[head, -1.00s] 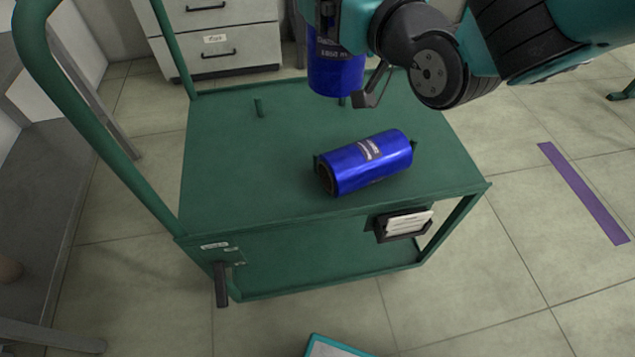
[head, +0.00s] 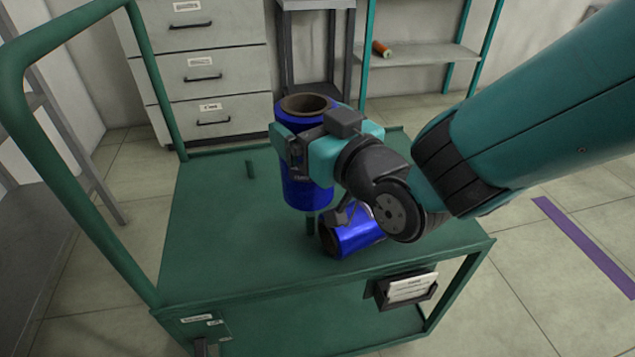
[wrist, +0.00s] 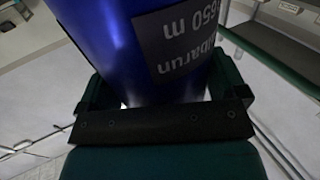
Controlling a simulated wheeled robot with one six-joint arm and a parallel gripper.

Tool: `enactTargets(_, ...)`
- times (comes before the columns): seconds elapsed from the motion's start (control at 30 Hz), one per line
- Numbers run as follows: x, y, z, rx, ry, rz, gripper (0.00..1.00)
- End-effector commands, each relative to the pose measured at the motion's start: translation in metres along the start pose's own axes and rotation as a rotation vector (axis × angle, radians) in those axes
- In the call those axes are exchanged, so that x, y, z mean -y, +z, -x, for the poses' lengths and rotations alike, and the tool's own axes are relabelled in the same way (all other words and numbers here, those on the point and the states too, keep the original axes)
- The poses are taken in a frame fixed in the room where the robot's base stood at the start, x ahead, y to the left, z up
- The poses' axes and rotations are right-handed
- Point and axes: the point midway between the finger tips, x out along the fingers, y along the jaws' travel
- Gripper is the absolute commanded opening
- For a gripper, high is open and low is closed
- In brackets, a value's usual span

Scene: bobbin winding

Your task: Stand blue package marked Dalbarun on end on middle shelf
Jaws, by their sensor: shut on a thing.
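My gripper (head: 308,150) is shut around the side of a blue package (head: 307,195), a cylinder with a hollow brown core. It is held upright above the green cart, apart from its top as far as I can tell. In the wrist view the package (wrist: 105,40) stands between both fingers (wrist: 165,92). Its dark label reads upside down, ending in "lbarun" and "650 m". At the back right is a teal-framed rack with a grey shelf (head: 425,54); I cannot tell whether it is the middle one.
A second blue package (head: 350,236) lies on its side on the green cart (head: 220,240), partly behind my arm. Drawers (head: 205,70) stand behind; floor at right is open.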

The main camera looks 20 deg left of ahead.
Motion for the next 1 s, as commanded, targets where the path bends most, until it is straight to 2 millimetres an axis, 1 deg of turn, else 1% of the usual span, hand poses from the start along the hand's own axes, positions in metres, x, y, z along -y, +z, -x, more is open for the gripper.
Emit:
enactTargets(0.03,-0.001,0.02,0.0,0.003,0.002,-0.002,0.43)
enactTargets(0.07,-0.001,0.027,0.0,0.002,0.002,-0.001,0.43)
enactTargets(0.1,-0.001,0.036,0.0,0.002,0.001,-0.002,0.35)
enactTargets(0.2,-0.001,0.054,0.001,0.009,0.001,-0.002,0.36)
enactTargets(0.23,-0.001,0.059,0.001,0.012,0.001,-0.002,0.35)
enactTargets(0.27,0.0,0.061,0.001,0.014,0.0,-0.001,0.28)
enactTargets(0.37,0.0,0.065,0.001,0.01,0.0,-0.001,0.28)
enactTargets(0.43,0.0,0.071,0.001,0.008,0.0,-0.002,0.28)
enactTargets(0.6,0.0,0.097,0.0,0.003,0.001,-0.001,0.29)
enactTargets(0.67,0.0,0.1,0.0,0.002,0.001,-0.002,0.29)
enactTargets(0.87,0.0,0.096,0.0,-0.002,0.001,-0.001,0.29)
enactTargets(1.0,0.0,0.099,0.0,-0.002,0.001,-0.001,0.29)
